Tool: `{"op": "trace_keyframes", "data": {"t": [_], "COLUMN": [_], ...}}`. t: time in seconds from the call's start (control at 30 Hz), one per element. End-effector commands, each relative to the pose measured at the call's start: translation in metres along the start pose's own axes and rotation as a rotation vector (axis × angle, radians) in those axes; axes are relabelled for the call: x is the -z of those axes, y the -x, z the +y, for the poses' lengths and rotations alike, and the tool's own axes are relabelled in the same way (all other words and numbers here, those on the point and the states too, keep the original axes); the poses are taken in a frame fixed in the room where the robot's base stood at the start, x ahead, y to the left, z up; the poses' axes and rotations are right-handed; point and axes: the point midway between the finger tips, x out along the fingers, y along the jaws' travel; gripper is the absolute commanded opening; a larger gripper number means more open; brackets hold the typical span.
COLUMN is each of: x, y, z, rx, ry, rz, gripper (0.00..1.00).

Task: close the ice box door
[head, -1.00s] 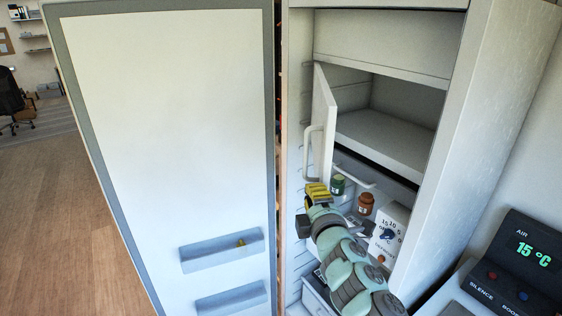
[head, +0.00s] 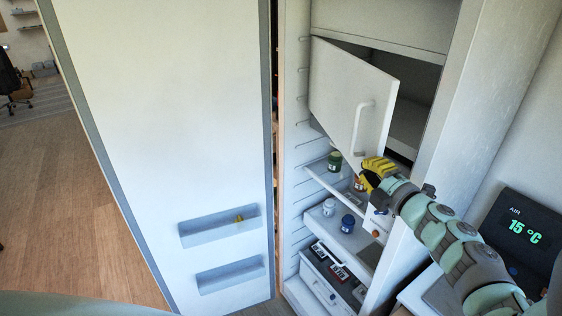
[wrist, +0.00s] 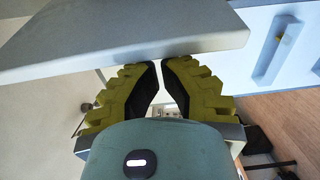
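The ice box door (head: 348,95) is a small white panel with a bar handle (head: 361,128), hinged on its left side inside the tall cabinet. It stands part open, with the dark ice box compartment (head: 412,112) showing behind its right edge. My gripper (head: 374,168) has yellow fingers and is just below the door's lower right corner. In the wrist view the door's edge (wrist: 130,62) crosses just beyond the fingertips; whether they touch it is unclear. The fingers (wrist: 160,64) are drawn together with only a narrow gap and hold nothing visible.
The large outer door (head: 165,120) stands wide open at left. Below the ice box, shelves hold a green jar (head: 334,161), a white jar (head: 329,207) and a blue jar (head: 347,223). A control panel (head: 525,225) reading 15 °C is at right.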

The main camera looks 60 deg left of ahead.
Motion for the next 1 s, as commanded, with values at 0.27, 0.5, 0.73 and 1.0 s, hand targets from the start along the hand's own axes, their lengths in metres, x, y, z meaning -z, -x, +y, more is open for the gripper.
{"op": "trace_keyframes", "data": {"t": [0.27, 0.5, 0.73, 1.0], "x": [-0.038, -0.061, -0.07, -0.073], "y": [0.008, 0.011, 0.011, 0.012], "z": [-0.001, 0.0, 0.001, 0.0], "rx": [-0.003, -0.002, -0.003, -0.001], "ry": [0.001, 0.0, 0.001, 0.0], "rz": [-0.003, -0.002, 0.003, 0.004], "gripper": [0.0, 0.0, 0.0, 0.0]}}
